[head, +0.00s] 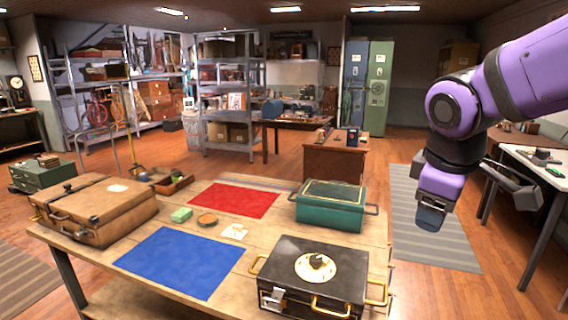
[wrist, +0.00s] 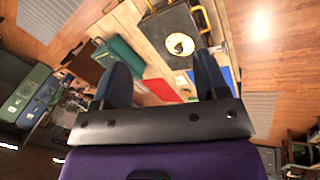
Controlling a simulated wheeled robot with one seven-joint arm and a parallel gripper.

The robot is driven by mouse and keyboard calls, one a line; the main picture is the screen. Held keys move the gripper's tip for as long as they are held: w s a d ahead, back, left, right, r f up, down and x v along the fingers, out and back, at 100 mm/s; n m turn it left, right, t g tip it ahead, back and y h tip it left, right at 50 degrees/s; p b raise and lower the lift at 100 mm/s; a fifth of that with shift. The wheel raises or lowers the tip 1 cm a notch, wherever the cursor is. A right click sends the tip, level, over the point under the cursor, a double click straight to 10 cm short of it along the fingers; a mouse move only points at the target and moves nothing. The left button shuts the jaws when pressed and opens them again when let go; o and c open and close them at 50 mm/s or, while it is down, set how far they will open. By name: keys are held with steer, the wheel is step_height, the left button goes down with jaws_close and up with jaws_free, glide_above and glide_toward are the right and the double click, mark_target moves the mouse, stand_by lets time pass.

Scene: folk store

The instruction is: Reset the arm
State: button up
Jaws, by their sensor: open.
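My purple arm reaches in from the upper right of the head view. My gripper (head: 431,222) hangs at its lower end, to the right of the wooden table (head: 150,300) and apart from it. In the wrist view my gripper (wrist: 158,85) shows two dark blue fingers spread apart, with nothing between them. The wrist view looks across the same table, with the black case (wrist: 172,35) beyond the fingertips.
On the table are a black case (head: 290,285), a teal box (head: 328,212), a brown suitcase (head: 110,215), a blue mat (head: 182,262) and a red mat (head: 232,200). A white-topped table (head: 535,160) stands at right. Floor with a striped rug (head: 430,240) lies between.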

steer(key=s+d+r+m+t+y, duration=0.1)
steer(key=s+d+r+m, duration=0.1)
steer(key=s+d+m, duration=0.4)
steer(key=s+m, duration=0.3)
steer(key=s, duration=0.2)
steer(key=shift+s+r+m+t+y, duration=0.3)
steer(key=shift+y, duration=0.1)
steer(key=shift+w+a, duration=0.1)
steer(key=shift+w, duration=0.05)
